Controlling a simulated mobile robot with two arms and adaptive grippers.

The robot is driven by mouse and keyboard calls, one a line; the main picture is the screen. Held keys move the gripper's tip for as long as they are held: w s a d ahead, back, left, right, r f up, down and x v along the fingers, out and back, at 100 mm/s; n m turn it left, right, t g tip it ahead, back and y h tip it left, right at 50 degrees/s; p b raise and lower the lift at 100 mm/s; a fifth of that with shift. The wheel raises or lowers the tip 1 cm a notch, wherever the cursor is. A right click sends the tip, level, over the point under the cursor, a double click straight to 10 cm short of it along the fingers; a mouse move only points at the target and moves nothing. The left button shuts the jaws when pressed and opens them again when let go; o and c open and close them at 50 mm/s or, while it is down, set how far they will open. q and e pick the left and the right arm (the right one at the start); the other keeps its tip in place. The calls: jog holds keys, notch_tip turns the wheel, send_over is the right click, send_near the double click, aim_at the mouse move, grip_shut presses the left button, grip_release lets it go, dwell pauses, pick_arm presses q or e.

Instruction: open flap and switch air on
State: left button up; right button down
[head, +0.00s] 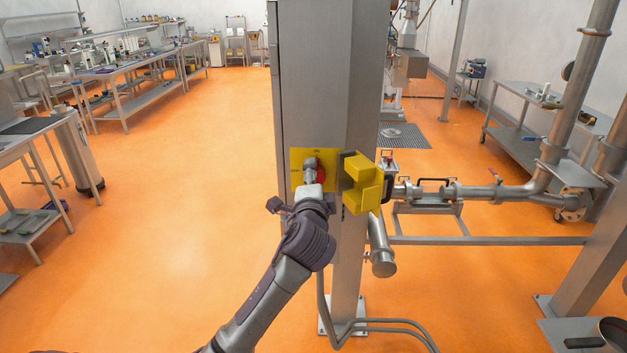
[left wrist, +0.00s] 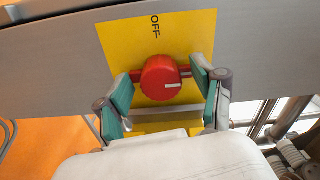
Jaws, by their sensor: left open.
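A yellow switch plate (head: 297,158) is on the grey steel column. It carries a red rotary knob (head: 321,173), partly hidden by my gripper in the head view. The yellow flap (head: 362,186) stands swung open to the right of the plate. In the left wrist view the red knob (left wrist: 161,78) has a white mark pointing right, and "OFF" is printed on the plate (left wrist: 187,32) above it. My left gripper (head: 311,172) is open at the knob. Its teal-padded fingers (left wrist: 165,77) are on either side of the knob; contact is unclear. My right gripper is not in view.
The steel column (head: 312,80) stands directly in front. Pipework (head: 490,192) runs to its right, with a wheeled table (head: 525,100) behind. Workbenches (head: 130,70) line the left. The orange floor (head: 180,200) left of the column is clear.

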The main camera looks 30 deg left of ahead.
pick_arm(q)
jog(key=v, duration=1.2)
jog(key=shift+f, duration=0.1)
jog(key=w+d+f+m+g+h+b, duration=0.1)
jog(key=w+d+f+g+h+b, duration=0.1)
jog(key=f, duration=1.3)
jog(key=w+d+f+g+h+b, duration=0.1)
jog(key=w+f+h+b, duration=0.2)
jog(key=f, duration=1.1)
jog(key=s+d+f+g+h+b, duration=0.1)
jog(key=s+f, duration=0.2)
jog(key=f, duration=0.5)
jog(key=s+d+f+n+g+b, duration=0.1)
jog(key=s+f+g, duration=0.15)
jog(key=f, duration=0.65)
jog(key=s+d+f+g+h+b, duration=0.1)
jog(key=s+f, duration=0.2)
jog(key=f, duration=0.5)
jog(key=s+d+f+n+g+h+b, duration=0.1)
jog(key=s+f+n+g+h+b, duration=0.15)
jog(key=s+f, duration=1.55)
jog(key=s+f+n+g+b, duration=0.2)
jog(key=s+f, duration=0.4)
jog(key=s, duration=0.4)
jog(key=s+f+n+g+b, duration=0.2)
jog(key=s+f, duration=0.5)
jog(key=s, duration=0.4)
jog(key=shift+d+f+n, duration=0.25)
jog(key=shift+d+n, duration=0.1)
jog(key=shift+d, duration=0.15)
